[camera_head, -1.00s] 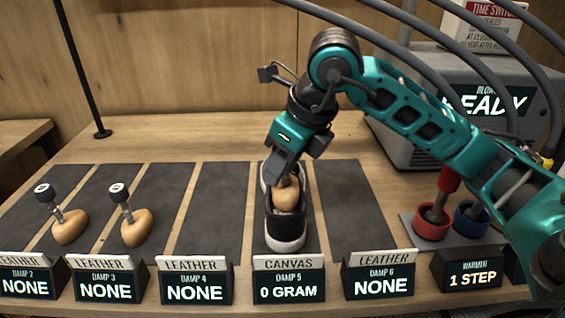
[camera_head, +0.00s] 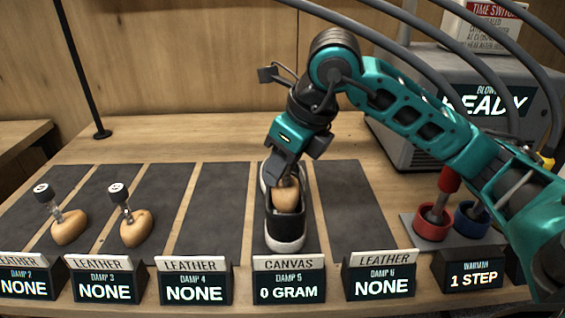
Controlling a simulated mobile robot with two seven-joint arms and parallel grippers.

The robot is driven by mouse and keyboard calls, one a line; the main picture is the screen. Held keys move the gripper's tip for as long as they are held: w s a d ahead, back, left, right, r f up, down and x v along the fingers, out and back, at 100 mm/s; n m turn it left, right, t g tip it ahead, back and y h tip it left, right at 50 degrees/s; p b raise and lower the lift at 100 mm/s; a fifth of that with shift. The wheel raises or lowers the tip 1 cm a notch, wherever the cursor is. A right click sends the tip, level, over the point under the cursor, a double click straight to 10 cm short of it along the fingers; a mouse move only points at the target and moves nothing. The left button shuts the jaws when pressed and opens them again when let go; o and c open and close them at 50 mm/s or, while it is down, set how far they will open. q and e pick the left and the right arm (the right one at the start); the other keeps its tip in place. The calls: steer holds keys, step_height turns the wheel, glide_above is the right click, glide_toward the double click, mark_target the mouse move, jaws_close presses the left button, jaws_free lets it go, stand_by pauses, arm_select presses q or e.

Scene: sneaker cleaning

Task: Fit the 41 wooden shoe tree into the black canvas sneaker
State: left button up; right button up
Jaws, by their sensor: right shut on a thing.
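How deep the tree sits cannot be told. My left gripper is not in view.
Two other wooden shoe trees (camera_head: 70,226) (camera_head: 137,227) lie on mats at the left. Signs line the front edge; the CANVAS sign (camera_head: 289,281) reads 0 GRAM. A red cup (camera_head: 432,224), a blue cup (camera_head: 472,220) and a grey blower (camera_head: 400,140) stand right. Neighbouring mats (camera_head: 213,215) (camera_head: 352,210) are bare.

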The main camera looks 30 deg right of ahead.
mark_target(286, 184)
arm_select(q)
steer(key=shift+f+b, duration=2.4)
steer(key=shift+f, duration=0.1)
arm_select(e)
steer(key=shift+f, duration=2.7)
steer(key=o, duration=1.2)
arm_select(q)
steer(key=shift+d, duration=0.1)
arm_select(e)
steer(key=shift+a, duration=0.1)
steer(key=shift+p+v, duration=0.85)
steer(key=shift+v, duration=0.3)
arm_select(q)
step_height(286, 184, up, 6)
steer(key=p, duration=0.5)
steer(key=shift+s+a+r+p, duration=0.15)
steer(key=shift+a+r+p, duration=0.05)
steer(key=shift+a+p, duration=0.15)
arm_select(e)
steer(key=v, duration=1)
steer(key=shift+r, duration=0.35)
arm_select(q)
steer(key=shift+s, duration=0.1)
arm_select(e)
steer(key=shift+s, duration=0.15)
